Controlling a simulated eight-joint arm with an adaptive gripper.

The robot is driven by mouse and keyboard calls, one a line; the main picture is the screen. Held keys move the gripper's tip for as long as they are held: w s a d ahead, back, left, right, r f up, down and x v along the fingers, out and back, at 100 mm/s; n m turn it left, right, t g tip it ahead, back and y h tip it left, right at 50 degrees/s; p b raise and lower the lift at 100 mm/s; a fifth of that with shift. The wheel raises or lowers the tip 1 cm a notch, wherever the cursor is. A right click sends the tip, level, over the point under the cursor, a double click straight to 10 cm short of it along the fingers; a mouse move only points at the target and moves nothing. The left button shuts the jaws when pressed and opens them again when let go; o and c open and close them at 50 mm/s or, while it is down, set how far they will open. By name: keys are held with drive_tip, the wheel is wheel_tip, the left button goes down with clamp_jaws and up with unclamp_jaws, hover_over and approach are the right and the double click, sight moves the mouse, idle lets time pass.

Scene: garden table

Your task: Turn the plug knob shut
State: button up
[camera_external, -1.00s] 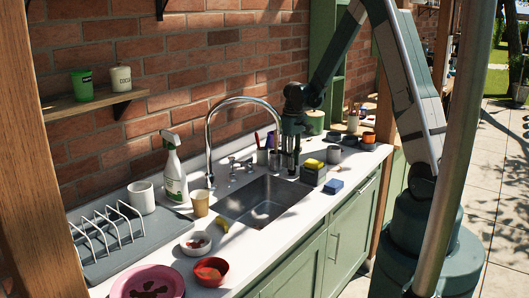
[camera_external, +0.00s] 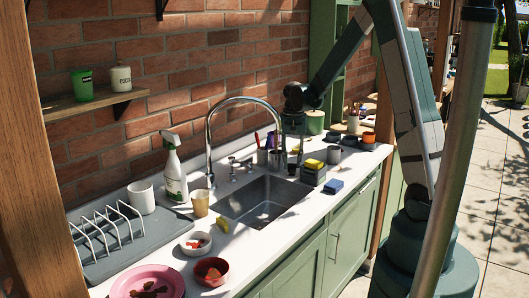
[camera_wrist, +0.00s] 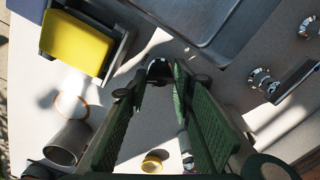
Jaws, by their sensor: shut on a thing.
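The plug knob (camera_wrist: 159,69) is a small dark round knob on the white counter, just off the corner of the steel sink (camera_wrist: 190,22). In the wrist view my gripper (camera_wrist: 158,84) has its green fingers on either side of the knob, shut on it, and they partly hide it. In the external view my gripper (camera_external: 281,166) points down at the counter behind the sink's far right corner (camera_external: 300,184). The knob cannot be made out there. The knob's turn angle cannot be read.
A dark holder with a yellow sponge (camera_wrist: 76,42) stands close by. The tap handles (camera_wrist: 264,82) are on the other side. The curved faucet (camera_external: 210,130) rises left of my gripper.

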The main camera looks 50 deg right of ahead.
drive_tip(key=m+b, duration=0.1)
drive_tip(key=m, duration=0.3)
drive_tip(key=shift+m, duration=0.4)
drive_tip(key=o, duration=0.9)
drive_tip(key=shift+r, duration=0.1)
drive_tip(key=shift+r, duration=5.9)
